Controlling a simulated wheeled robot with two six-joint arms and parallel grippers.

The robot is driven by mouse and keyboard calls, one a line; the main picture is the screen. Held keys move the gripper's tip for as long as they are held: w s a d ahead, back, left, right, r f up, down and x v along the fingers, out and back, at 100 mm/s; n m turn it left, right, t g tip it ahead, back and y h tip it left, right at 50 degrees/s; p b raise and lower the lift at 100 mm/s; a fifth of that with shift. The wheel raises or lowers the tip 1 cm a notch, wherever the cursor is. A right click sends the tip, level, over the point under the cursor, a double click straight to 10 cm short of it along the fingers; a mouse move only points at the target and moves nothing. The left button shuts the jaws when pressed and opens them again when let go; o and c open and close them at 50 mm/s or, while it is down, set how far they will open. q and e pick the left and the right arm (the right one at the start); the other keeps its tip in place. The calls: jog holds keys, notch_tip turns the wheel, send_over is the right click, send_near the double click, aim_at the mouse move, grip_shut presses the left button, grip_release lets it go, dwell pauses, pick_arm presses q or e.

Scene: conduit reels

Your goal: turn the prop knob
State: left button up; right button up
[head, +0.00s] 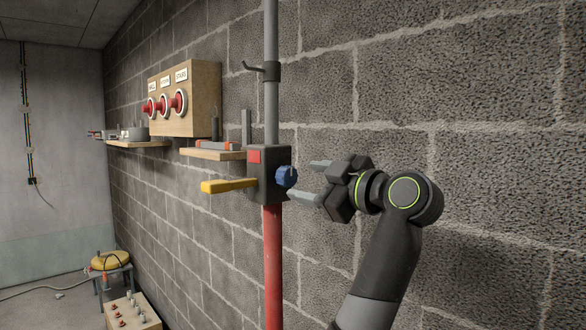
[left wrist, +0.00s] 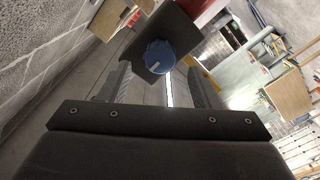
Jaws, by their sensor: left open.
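The blue prop knob (head: 287,176) sits on the right side of a dark grey box (head: 266,178) on an upright pole. The box carries a red square on its face and a yellow lever (head: 228,185) sticking out to the left. My left gripper (head: 302,180) is open and empty, just right of the knob, with one finger higher and one lower. In the left wrist view the knob (left wrist: 160,57) with a pale mark shows ahead between the open fingers (left wrist: 158,80). I cannot tell whether a finger touches it. My right gripper is not in view.
The pole is grey above (head: 271,90) and red below (head: 273,270), close to a block wall (head: 480,150). A wooden panel with red knobs (head: 190,120) and small shelves (head: 215,155) are left of it.

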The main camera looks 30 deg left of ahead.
aim_at(292, 177)
pick_arm(q)
jog(key=p+x, duration=0.1)
jog(key=x, duration=0.3)
jog(key=shift+a+r, duration=0.1)
jog(key=shift+a, duration=0.1)
jog(key=shift+w+a, duration=0.2)
jog(key=shift+a, duration=0.2)
jog(key=c, duration=1)
